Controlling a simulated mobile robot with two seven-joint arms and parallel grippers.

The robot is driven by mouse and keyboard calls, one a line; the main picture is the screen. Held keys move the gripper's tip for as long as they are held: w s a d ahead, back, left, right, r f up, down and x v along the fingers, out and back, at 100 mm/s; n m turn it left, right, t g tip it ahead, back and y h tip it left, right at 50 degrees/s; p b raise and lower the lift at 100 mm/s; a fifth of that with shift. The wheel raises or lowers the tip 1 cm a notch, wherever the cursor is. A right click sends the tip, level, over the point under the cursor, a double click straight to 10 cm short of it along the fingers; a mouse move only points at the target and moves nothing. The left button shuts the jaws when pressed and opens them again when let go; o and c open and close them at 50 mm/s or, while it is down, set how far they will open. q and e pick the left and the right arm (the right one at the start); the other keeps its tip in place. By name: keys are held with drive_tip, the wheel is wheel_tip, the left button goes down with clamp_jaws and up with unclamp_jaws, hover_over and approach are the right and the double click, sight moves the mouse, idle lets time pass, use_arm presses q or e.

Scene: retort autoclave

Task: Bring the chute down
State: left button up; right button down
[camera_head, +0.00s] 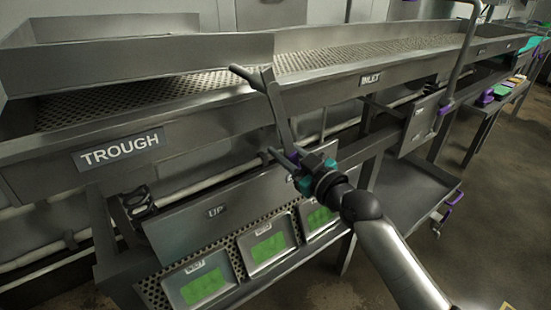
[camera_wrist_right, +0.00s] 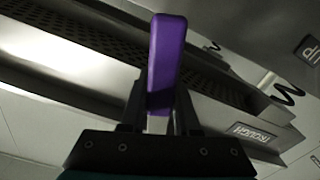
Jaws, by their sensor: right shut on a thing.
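A long grey panel marked UP (camera_head: 200,213), which appears to be the chute, leans below the trough front in the head view. Its UP label also shows at the upper right of the wrist view (camera_wrist_right: 309,50). My right gripper (camera_head: 291,160) is at the panel's right end. In the wrist view its dark fingers (camera_wrist_right: 160,110) are shut on a purple handle (camera_wrist_right: 167,55), which stands up between them. How the handle joins the panel is hidden. My left gripper is not in view.
The perforated trough (camera_head: 130,150) runs along the back, above the panel. A grey forked bar (camera_head: 278,105) rises beside my right gripper. A lower shelf (camera_head: 410,190) stands right; open floor (camera_head: 490,230) lies beyond it.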

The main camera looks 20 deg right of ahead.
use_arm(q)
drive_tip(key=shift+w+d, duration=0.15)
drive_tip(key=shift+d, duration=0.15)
use_arm(e)
drive_tip(key=shift+w+d+r+n, duration=0.15)
drive_tip(key=shift+d+r+n, duration=0.1)
drive_tip(key=shift+d+n, duration=0.15)
drive_tip(key=shift+w+d+r+n, duration=0.2)
drive_tip(key=shift+d+n, duration=0.1)
drive_tip(key=shift+d, duration=0.2)
drive_tip(key=c, duration=0.6)
unclamp_jaws()
drive_tip(key=shift+c, duration=0.2)
drive_tip(key=shift+s+f, duration=0.1)
drive_tip(key=shift+s, duration=0.05)
drive_tip(key=shift+s+d, duration=0.15)
drive_tip(key=shift+s, duration=0.1)
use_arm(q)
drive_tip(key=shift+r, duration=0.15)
use_arm(e)
drive_tip(key=v, duration=1.4)
drive_tip(key=shift+s, duration=0.2)
